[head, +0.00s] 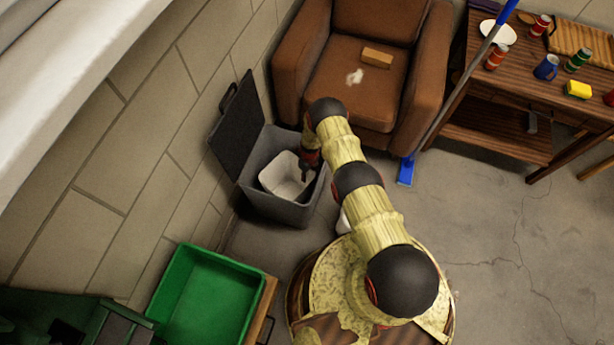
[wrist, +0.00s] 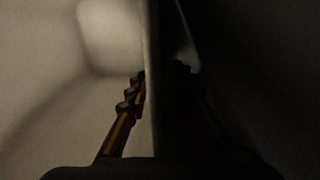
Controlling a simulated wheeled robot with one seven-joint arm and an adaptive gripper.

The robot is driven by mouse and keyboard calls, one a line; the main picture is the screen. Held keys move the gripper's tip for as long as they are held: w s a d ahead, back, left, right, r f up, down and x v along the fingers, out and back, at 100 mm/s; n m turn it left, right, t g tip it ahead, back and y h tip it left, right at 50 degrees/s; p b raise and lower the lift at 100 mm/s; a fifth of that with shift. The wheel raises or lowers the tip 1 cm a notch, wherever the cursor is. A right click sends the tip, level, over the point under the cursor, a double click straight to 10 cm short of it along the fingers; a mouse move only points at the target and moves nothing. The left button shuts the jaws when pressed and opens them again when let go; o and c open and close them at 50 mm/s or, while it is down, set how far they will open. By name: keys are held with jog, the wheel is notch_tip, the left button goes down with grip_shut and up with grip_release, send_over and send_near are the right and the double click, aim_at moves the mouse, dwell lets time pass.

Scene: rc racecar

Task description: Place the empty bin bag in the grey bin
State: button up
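The grey bin (head: 281,209) stands against the wall with its dark lid (head: 237,122) raised. A white, open-topped, box-shaped thing, which looks like the empty bin bag (head: 283,172), sits tilted inside the bin. My gripper (head: 309,160) is down at the bag's right edge, inside the bin's mouth. In the wrist view my gripper (wrist: 162,76) has one finger on the pale inner side of the bag (wrist: 60,70) and the other on the dark side, with a wall edge between them. The dark finger is hard to see. Whether the fingers are pressed on the edge cannot be told.
A brown armchair (head: 345,80) stands just behind the bin, with a small block and a crumpled white thing on its seat. A green crate (head: 205,297) is in front. The floor at right is clear.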

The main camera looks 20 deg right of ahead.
notch_tip(320, 180, up, 12)
jog(key=p, duration=0.4)
jog(key=shift+w+d, duration=0.25)
jog(key=shift+d, duration=0.15)
jog(key=shift+r, duration=0.1)
jog(key=shift+p, duration=0.3)
